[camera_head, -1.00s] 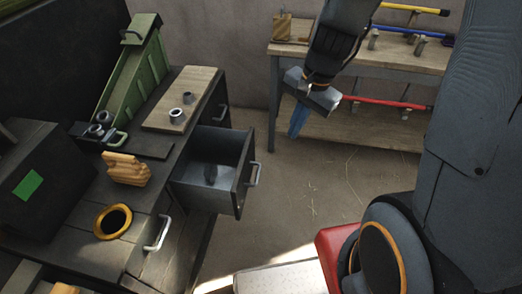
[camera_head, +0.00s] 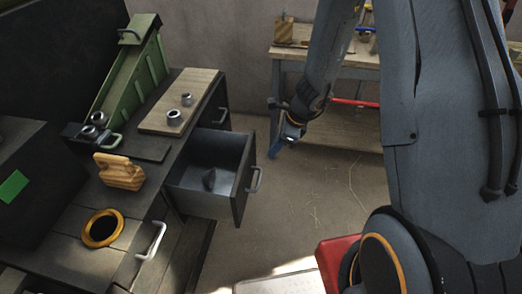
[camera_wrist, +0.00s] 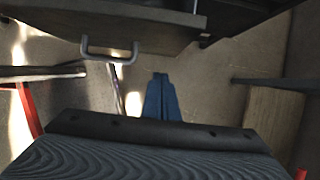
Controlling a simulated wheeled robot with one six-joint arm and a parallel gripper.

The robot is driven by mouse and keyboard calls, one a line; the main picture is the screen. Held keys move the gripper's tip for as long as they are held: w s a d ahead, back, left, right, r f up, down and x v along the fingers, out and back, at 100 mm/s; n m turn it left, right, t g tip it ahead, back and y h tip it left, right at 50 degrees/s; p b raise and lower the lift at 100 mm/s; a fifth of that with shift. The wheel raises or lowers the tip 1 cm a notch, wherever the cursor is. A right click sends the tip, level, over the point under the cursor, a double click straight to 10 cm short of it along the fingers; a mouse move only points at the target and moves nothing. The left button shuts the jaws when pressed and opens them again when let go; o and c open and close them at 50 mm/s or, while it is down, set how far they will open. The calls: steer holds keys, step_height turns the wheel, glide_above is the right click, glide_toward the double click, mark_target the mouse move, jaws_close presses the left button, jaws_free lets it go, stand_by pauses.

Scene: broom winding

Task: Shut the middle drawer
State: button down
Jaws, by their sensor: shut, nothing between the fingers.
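The middle drawer (camera_head: 212,172) is pulled out from the dark workbench in the head view.
The bench top (camera_head: 72,234) holds a green sloped device (camera_head: 130,82), a wooden board (camera_head: 165,118) with two metal rings, a wooden block (camera_head: 119,171) and a yellow ring (camera_head: 102,228). A second table (camera_head: 340,65) stands behind.

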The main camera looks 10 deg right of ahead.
steer(key=shift+w+a+f+p, duration=0.15)
steer(key=shift+w+a+p, duration=0.1)
steer(key=shift+a, duration=0.45)
steer(key=shift+w+a+f+p, duration=0.2)
steer(key=shift+w+a, duration=0.05)
steer(key=shift+a, duration=0.4)
steer(key=shift+w+a+f+p, duration=0.15)
steer(key=shift+w+a+p, duration=0.1)
steer(key=shift+a, duration=0.45)
steer(key=shift+a, duration=0.1)
